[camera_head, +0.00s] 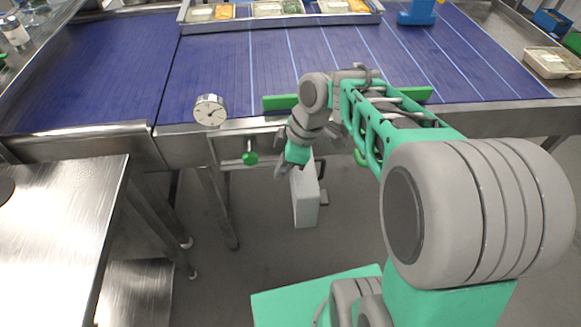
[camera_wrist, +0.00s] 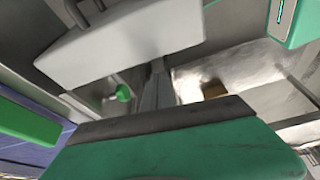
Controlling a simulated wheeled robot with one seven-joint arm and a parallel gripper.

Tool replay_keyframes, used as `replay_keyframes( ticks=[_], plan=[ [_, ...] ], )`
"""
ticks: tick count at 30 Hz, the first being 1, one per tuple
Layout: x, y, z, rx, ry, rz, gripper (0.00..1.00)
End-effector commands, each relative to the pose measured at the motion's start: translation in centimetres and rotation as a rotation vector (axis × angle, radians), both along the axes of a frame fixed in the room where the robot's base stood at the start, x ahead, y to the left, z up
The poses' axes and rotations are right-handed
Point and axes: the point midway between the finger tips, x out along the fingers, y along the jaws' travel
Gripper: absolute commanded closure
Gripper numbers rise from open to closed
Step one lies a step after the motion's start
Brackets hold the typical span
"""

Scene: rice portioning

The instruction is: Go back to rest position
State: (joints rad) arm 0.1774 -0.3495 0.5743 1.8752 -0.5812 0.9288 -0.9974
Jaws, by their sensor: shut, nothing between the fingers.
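My gripper (camera_head: 283,168) hangs below the bent arm, in front of the conveyor's near metal edge, with its fingers pointing down. It is shut and holds nothing. It is close to a white box (camera_head: 305,203) under the conveyor edge; the picture does not settle whether they touch. In the wrist view the white box (camera_wrist: 125,45) fills the upper left, and a green and grey part, likely of my gripper, fills the bottom.
The blue conveyor (camera_head: 110,70) spans the back, with a tray (camera_head: 275,22) of food containers at its far side. A steel table (camera_head: 60,215) stands at left. Grey floor lies between.

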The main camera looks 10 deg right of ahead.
Motion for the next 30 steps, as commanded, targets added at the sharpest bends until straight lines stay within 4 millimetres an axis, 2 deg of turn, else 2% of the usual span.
replay_keyframes(
  ticks=[2, 3, 9, 12, 16, 20, 23, 26, 30],
  plan=[
    [0.1, 1.9, -0.1, 0.000, 0.000, 0.004, 1.00],
    [0.3, 1.1, 1.5, -0.001, -0.006, -0.006, 1.00],
    [0.0, -0.9, 6.8, 0.000, -0.003, -0.007, 1.00],
    [-0.2, -1.4, 8.4, 0.000, -0.001, -0.006, 1.00],
    [-0.3, -1.7, 9.4, 0.001, 0.000, -0.003, 1.00],
    [-0.3, -1.8, 9.5, 0.002, 0.007, -0.023, 1.00],
    [-0.1, -1.7, 9.5, 0.017, 0.032, -0.129, 1.00],
    [1.0, -2.6, 8.8, 0.034, 0.083, -0.403, 1.00],
    [-0.7, -6.0, 3.8, 0.015, 0.229, -0.962, 1.00]
  ],
)
